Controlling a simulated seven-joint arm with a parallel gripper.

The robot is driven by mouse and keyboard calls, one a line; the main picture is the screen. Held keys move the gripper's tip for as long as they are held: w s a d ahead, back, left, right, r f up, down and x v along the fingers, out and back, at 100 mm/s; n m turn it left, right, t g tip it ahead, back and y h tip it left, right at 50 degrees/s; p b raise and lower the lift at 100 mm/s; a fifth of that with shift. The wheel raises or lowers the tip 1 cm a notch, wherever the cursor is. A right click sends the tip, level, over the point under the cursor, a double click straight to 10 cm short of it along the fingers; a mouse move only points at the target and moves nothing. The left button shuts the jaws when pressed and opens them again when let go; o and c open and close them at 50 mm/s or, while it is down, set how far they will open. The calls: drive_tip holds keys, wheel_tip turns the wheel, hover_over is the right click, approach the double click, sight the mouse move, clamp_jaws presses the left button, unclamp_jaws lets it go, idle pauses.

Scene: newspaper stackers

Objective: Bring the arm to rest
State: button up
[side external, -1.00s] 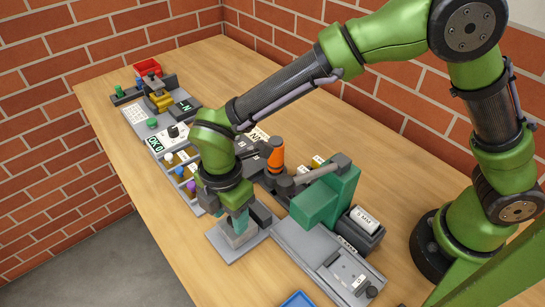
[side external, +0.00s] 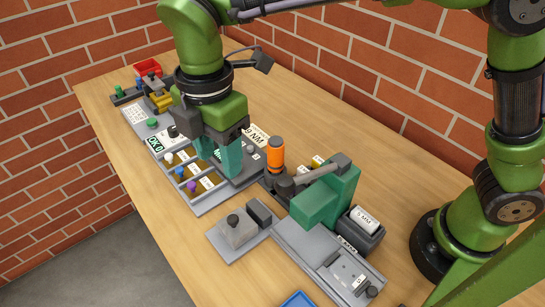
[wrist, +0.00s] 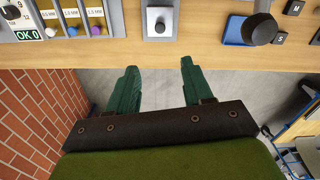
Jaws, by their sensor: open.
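My gripper (side external: 220,158) is raised above the row of fixtures on the wooden table in the side external view. In the wrist view my gripper (wrist: 158,85) shows two teal fingers spread apart with nothing between them. The grey block fixture with a dark knob (side external: 238,230) stands on its base plate, clear of my fingers. It also shows beyond my fingers in the wrist view (wrist: 159,20).
A panel with coloured knobs (side external: 192,187) lies below my gripper. A red bin (side external: 147,67) is at the far end. Bare table (side external: 400,140) lies between stations and back wall.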

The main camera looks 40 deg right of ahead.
drive_tip(key=shift+r, duration=0.3)
drive_tip(key=s+d+m+t+y, duration=0.1)
drive_tip(key=s+d+m+t, duration=0.2)
drive_tip(key=d+m, duration=0.9)
drive_tip(key=s+d+r+m+t+y, duration=0.1)
drive_tip(key=s+d+m+t, duration=0.3)
drive_tip(key=d+m, duration=0.8)
drive_tip(key=s+d, duration=0.2)
drive_tip(key=d, duration=0.2)
drive_tip(key=shift+d+r, duration=0.15)
drive_tip(key=shift+r, duration=0.1)
